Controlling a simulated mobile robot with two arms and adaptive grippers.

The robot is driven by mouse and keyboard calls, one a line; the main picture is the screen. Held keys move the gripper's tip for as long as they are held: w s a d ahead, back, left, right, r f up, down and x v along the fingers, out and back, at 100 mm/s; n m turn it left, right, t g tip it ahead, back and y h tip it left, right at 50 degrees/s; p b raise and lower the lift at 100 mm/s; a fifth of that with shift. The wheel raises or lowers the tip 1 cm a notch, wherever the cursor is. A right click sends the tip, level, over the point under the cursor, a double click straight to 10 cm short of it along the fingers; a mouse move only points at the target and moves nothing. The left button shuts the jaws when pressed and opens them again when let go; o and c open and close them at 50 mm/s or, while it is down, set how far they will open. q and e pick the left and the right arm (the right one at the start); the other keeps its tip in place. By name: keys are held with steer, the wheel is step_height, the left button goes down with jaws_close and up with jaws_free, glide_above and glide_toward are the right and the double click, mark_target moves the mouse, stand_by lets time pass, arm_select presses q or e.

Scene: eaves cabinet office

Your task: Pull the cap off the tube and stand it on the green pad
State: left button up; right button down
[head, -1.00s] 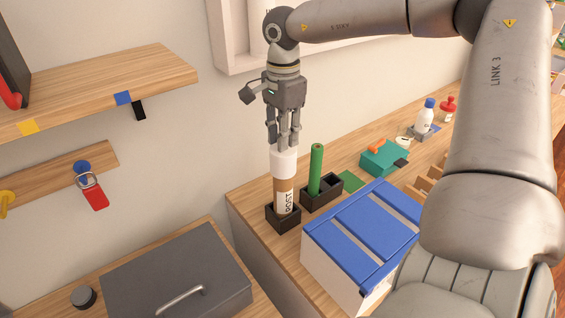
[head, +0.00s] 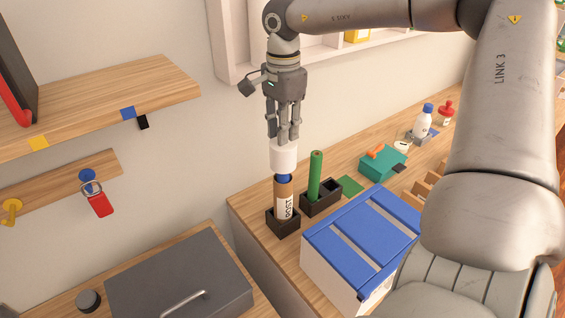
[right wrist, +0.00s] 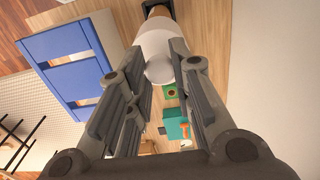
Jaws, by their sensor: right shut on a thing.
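The brown tube (head: 285,202) with a white "POST" label stands upright in a black holder (head: 283,224). My right gripper (head: 283,138) is above it, pointing down, shut on the white cap (head: 283,158). The cap also shows between the fingers in the right wrist view (right wrist: 159,50). The green pad (head: 351,187) lies flat on the wooden top, right of the holders. My left gripper is not in view.
A green rod (head: 315,175) stands in a black two-slot holder (head: 322,199) just right of the tube. A blue-topped white box (head: 360,237) is in front. A teal box (head: 383,162) and a white bottle (head: 422,122) stand farther back. Little room surrounds the pad.

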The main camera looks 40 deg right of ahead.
steer(key=shift+r+p, duration=0.8)
steer(key=shift+r, duration=0.6)
